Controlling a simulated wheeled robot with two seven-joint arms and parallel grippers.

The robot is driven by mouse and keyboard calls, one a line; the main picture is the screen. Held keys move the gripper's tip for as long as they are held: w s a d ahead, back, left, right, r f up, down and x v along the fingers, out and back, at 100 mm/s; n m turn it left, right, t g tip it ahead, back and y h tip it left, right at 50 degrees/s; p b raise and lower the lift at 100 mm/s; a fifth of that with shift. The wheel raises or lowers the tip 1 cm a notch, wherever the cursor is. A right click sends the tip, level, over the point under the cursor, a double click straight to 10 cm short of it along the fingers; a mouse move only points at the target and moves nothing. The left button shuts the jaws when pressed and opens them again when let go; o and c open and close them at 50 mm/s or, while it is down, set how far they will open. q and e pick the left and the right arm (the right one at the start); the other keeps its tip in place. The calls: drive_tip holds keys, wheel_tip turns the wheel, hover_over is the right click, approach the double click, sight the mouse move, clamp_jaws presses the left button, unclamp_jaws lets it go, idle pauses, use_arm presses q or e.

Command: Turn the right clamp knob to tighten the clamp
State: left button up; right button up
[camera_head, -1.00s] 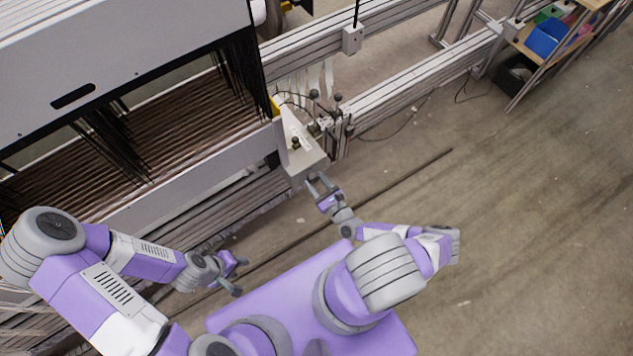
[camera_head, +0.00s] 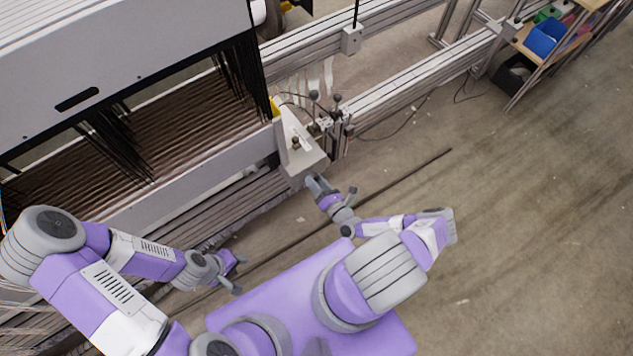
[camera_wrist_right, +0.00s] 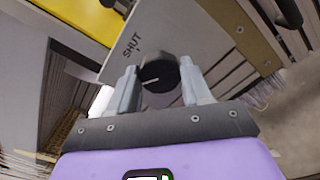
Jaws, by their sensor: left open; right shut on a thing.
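The black clamp knob (camera_wrist_right: 160,74) with a white pointer line is in the right wrist view, on a grey plate (camera_wrist_right: 178,35) marked "SHUT". The pointer line runs roughly sideways in that view, and the lettering is at the knob's upper left. My right gripper (camera_wrist_right: 159,88) is shut on the knob, one finger on each side. In the head view my right gripper (camera_head: 332,186) is at the front end of the light grey clamp housing (camera_head: 304,160); the gripped knob cannot be made out there. My left gripper (camera_head: 238,274) is open and empty, low at the left, away from the clamp.
The loom with dark warp threads (camera_head: 150,125) fills the left. Metal rails (camera_head: 420,90) run behind the clamp, with small dark knobs (camera_head: 314,95) nearby. A dark rod (camera_head: 400,178) lies on the floor. The floor at the right is clear up to a shelf with bins (camera_head: 545,38).

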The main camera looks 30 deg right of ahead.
drive_tip(key=m+b, duration=0.2)
drive_tip(key=m, duration=0.8)
drive_tip(key=shift+f, duration=0.1)
drive_tip(key=shift+m+b, duration=0.3)
idle(0.3)
drive_tip(key=o, duration=1.1)
drive_tip(key=shift+c, duration=0.2)
drive_tip(key=s+p, duration=0.1)
drive_tip(key=s, duration=0.6)
drive_tip(key=shift+s+d+p, duration=0.3)
